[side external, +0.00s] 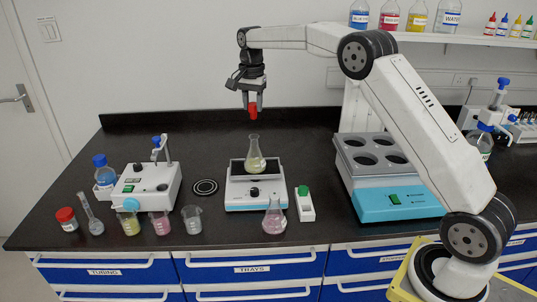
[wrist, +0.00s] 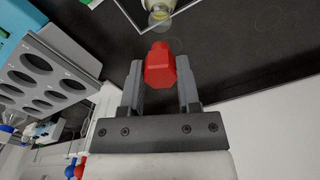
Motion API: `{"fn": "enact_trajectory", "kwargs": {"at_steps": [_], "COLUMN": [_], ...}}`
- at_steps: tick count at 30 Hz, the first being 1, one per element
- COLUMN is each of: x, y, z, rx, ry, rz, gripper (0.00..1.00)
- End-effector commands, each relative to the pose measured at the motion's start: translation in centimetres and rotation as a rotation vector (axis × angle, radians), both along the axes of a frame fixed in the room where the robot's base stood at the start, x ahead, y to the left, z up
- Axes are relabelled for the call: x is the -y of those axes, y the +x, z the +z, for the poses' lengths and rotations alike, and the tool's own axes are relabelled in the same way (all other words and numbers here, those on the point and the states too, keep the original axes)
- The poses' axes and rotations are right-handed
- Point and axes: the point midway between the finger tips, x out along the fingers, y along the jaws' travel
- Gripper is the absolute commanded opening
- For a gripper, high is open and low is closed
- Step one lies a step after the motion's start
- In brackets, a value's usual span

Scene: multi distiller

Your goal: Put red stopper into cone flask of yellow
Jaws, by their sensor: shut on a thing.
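My gripper (side external: 253,100) is shut on the red stopper (side external: 253,111), which hangs below the fingers. In the wrist view the red stopper (wrist: 161,68) sits between the two grey fingers of my gripper (wrist: 160,85). A cone flask with pale yellow liquid (side external: 254,158) stands upright on the white device (side external: 254,195) with a dark top plate. The stopper is above the flask's mouth and apart from it. In the wrist view part of the yellow flask (wrist: 159,12) shows at the top edge, beyond the stopper.
A flask with pinkish liquid (side external: 274,218) stands in front of the device. Several beakers, including a yellow one (side external: 129,223), stand at the left near a white instrument (side external: 147,187). A blue-and-grey bath with round holes (side external: 388,185) stands at the right.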

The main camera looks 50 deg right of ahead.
Motion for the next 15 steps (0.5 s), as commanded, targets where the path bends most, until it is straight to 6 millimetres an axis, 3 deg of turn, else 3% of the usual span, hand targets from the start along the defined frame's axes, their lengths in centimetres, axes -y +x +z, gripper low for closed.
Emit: {"fn": "enact_trajectory", "kwargs": {"at_steps": [15], "x": [0.0], "y": [-0.1], "z": [-2.4], "rx": [0.0], "ry": [0.001], "rz": [0.001], "gripper": [0.0]}}
